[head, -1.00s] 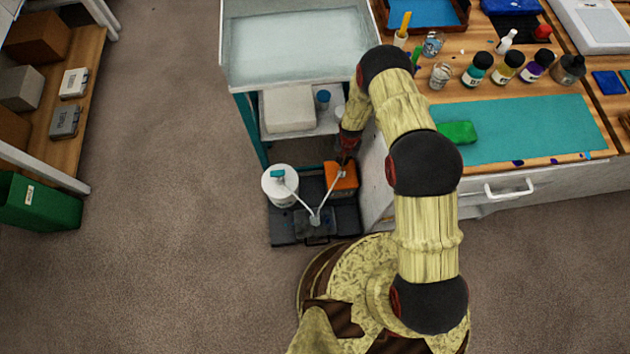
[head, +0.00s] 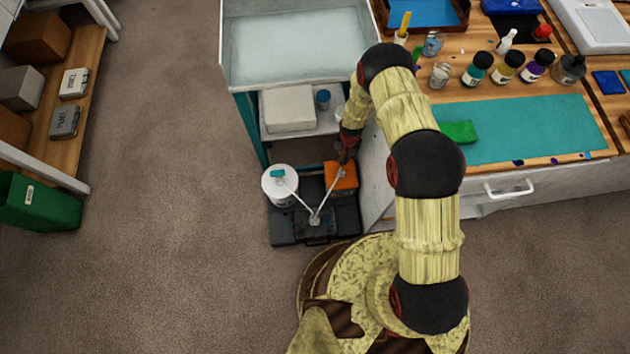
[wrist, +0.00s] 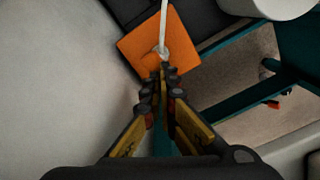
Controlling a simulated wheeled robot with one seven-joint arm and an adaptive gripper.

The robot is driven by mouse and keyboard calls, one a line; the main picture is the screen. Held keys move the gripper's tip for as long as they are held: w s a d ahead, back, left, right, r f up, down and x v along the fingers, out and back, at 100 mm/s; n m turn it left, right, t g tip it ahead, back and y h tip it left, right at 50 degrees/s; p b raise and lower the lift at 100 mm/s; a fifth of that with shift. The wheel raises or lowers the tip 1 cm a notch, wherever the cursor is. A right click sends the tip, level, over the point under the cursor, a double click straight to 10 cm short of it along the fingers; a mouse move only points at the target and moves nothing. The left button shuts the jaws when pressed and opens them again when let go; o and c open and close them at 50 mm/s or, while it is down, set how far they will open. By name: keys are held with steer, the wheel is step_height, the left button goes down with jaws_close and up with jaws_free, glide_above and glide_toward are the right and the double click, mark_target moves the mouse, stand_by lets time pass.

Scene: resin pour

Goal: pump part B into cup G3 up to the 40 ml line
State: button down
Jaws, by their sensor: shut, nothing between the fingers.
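A white tub (head: 274,195) with a teal pump top stands on the left. White spouts from both slope to a small pale piece (head: 315,220) at the tray's front middle. I cannot tell whether a cup is there, and no part or cup label is readable.
A teal-framed cart (head: 245,125) stands behind the tray. A white cabinet (head: 374,180) is close on the right. The bench above holds clear cups (head: 440,75), several bottles (head: 477,70) and a teal mat (head: 540,130).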

steer(key=shift+f+b, duration=0.8)
stand_by(0.8)
steer(key=shift+r, duration=0.1)
steer(key=shift+r+p, duration=0.6)
steer(key=shift+r, duration=0.4)
steer(key=shift+r+p, duration=1.8)
steer(key=shift+r, duration=1.15)
